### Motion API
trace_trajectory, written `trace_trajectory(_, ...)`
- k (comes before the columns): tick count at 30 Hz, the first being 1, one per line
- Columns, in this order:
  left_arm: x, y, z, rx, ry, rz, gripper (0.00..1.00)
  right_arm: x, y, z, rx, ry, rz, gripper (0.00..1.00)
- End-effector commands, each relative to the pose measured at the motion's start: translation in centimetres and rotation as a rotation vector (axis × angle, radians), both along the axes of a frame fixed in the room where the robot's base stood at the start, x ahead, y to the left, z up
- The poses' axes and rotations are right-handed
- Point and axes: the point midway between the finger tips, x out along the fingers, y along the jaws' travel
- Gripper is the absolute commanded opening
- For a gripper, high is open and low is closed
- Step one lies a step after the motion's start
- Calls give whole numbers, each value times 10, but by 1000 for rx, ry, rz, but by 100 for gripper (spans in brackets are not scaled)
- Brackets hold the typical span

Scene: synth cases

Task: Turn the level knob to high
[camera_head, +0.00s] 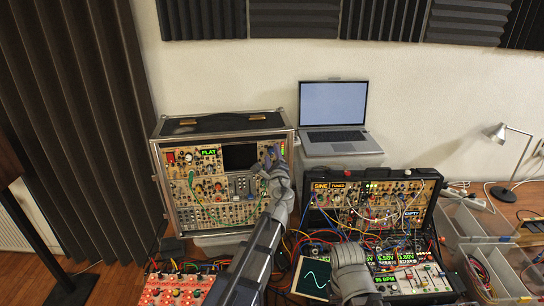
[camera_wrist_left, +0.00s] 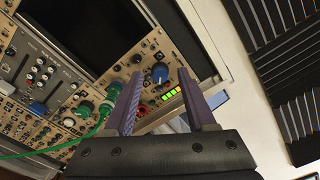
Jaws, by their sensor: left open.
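My left gripper (camera_head: 270,158) is at the upper right of the synth case (camera_head: 158,190) on the left. In the left wrist view the gripper (camera_wrist_left: 160,76) is open, its two purple-grey fingers apart. A blue knob (camera_wrist_left: 160,72) on the tan panel shows between the fingertips, with nothing gripped. I take it for the level knob; no label is readable. A lit yellow-green bar (camera_wrist_left: 172,94) is just below it. Contact between fingers and knob cannot be told. In the head view the gripper hides this part of the panel. My right gripper's fingers do not show.
Green knobs and a green cable (camera_wrist_left: 75,140) are left of the fingers. A laptop (camera_head: 333,105) stands right of the case. A second synth case (camera_head: 432,205) with many patch cables is at the right, clear bins (camera_head: 480,225) beyond it. A red module (camera_head: 172,291) lies in front.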

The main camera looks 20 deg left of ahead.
Motion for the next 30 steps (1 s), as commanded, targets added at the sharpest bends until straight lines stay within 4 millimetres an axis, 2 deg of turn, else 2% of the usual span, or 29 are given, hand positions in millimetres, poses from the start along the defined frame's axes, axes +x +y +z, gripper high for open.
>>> trace_trajectory(15,-67,-27,-2,0,1,-1,56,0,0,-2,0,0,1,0)
trace_trajectory(26,-70,-29,-3,-3,0,0,56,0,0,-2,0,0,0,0)
trace_trajectory(30,-79,-25,-17,-113,-1,49,56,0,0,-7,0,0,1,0)
